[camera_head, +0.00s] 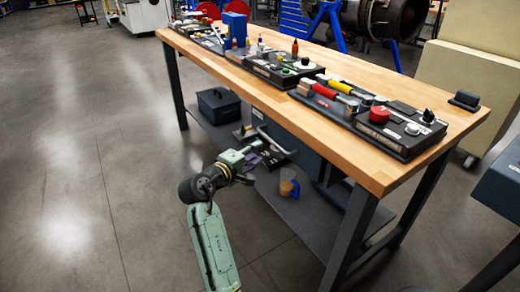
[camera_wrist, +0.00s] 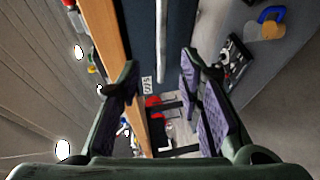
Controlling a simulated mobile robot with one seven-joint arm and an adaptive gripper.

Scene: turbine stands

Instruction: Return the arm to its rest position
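My arm (camera_head: 213,240) reaches up from the lower middle of the head view, bent at a dark joint. My gripper (camera_head: 262,160) is beside the workbench's front edge, at the height of the space under the top. In the wrist view my gripper (camera_wrist: 159,76) is open, with its two purple-padded fingers apart and nothing held between them. Beyond the fingers is a dark cabinet front with a long silver handle (camera_wrist: 162,40). The handle also shows in the head view (camera_head: 272,141), close to the gripper; I cannot tell whether they touch.
The wooden workbench (camera_head: 345,150) stands right of my arm, with tools in dark trays on top. A dark-topped table edge is at far right. The floor (camera_head: 90,150) to the left is clear.

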